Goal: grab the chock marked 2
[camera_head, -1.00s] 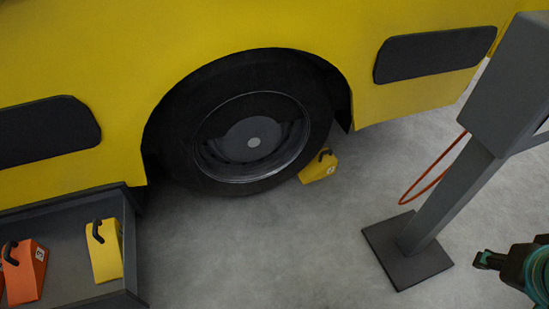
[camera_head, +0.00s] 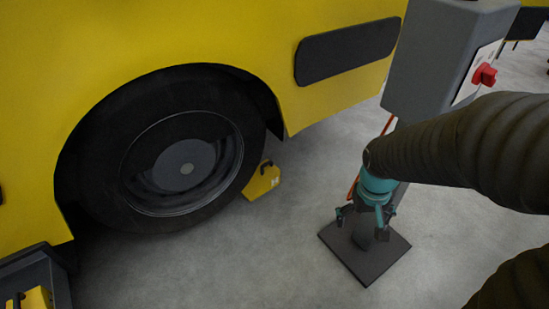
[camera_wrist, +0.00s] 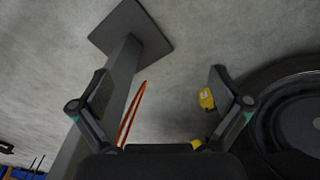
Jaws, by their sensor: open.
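A yellow chock (camera_head: 262,182) with a dark handle sits on the floor against the right side of the bus wheel (camera_head: 187,168). It carries a small pale label whose digit I cannot read. A second yellow chock (camera_head: 38,298) is partly in view in the tray at the bottom left; its mark is not visible. My gripper (camera_head: 362,222) is open and empty, pointing down right of the wheel chock, apart from it and in front of the post. In the wrist view, the wheel chock (camera_wrist: 206,98) shows by the right finger of my gripper (camera_wrist: 158,78).
A grey post (camera_head: 435,60) with a red knob (camera_head: 484,75) stands on a dark floor plate (camera_head: 370,262), close to my gripper. An orange cable (camera_wrist: 130,112) hangs by it. A dark tray (camera_head: 32,262) is at lower left.

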